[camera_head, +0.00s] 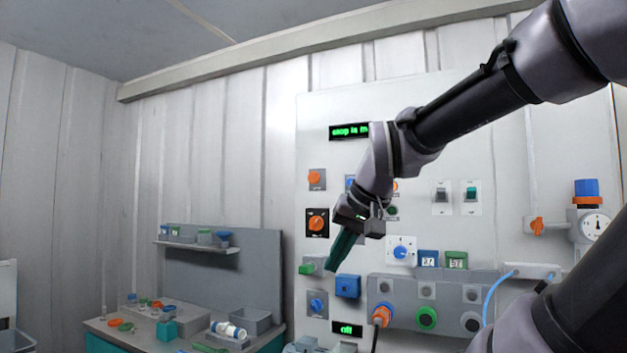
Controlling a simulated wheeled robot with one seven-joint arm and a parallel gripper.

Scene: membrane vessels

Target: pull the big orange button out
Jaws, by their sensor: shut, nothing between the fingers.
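An orange round knob or button (315,178) sits on a grey square plate at the upper left of the white wall panel. Below it is a larger orange knob (317,222) on a black square plate, with a bar-like face. I cannot tell for sure which of these is the big orange button. My gripper (332,267) is shut and empty, its dark green fingers pointing down and left. It is below and right of both orange parts in the picture, near a green part (306,268) on a grey plate. Whether it touches the panel is unclear.
A blue box-shaped part (347,286) is just below my gripper. A grey strip (455,295) with an orange plug (381,315) and a green socket (427,318) juts out to the lower right. My arm hides part of the panel. A cluttered bench (140,333) stands left.

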